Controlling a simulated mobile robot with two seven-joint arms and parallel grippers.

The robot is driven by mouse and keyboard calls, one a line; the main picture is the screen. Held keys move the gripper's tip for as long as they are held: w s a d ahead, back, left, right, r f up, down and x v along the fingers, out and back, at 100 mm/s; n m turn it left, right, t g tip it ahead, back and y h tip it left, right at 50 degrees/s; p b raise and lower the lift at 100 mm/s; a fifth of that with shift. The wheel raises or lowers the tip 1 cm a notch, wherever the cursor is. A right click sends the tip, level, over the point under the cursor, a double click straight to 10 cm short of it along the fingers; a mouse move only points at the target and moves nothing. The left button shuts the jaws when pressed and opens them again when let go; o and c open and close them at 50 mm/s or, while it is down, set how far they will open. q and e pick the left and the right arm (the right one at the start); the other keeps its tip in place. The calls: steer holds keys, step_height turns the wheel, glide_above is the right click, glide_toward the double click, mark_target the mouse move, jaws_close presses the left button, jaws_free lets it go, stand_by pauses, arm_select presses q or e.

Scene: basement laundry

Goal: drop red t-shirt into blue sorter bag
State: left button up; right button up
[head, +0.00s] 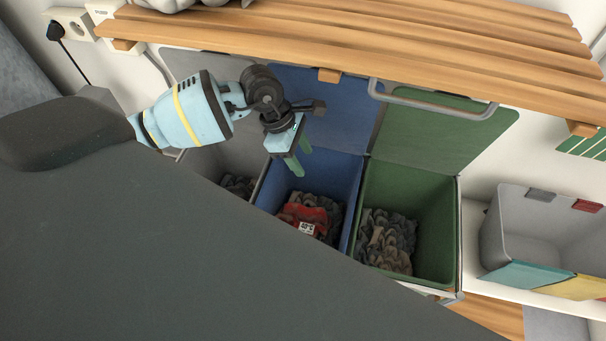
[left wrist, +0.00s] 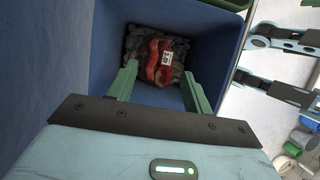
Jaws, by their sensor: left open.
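The red t-shirt (head: 303,218) lies in the bottom of the blue sorter bag (head: 327,173), on top of dark grey laundry. A white label on it reads 40°C. In the left wrist view the t-shirt (left wrist: 159,60) shows between my fingers, well below them, with the blue bag wall (left wrist: 67,88) around it. My left gripper (head: 299,168) is open and empty over the blue bag's opening, fingers pointing down into it. It also shows in the left wrist view (left wrist: 160,88). My right gripper is not seen in the head view.
A green bag (head: 440,220) with brown-grey laundry stands to the right, and a grey bag (head: 205,163) to the left. A slatted wooden shelf (head: 350,45) hangs close above my gripper. A grey bin (head: 507,231) stands far right.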

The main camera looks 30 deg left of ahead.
arm_select(q)
steer(key=v, duration=0.7)
steer(key=shift+a+r, duration=0.2)
steer(key=shift+r, duration=0.15)
steer(key=shift+s, duration=0.1)
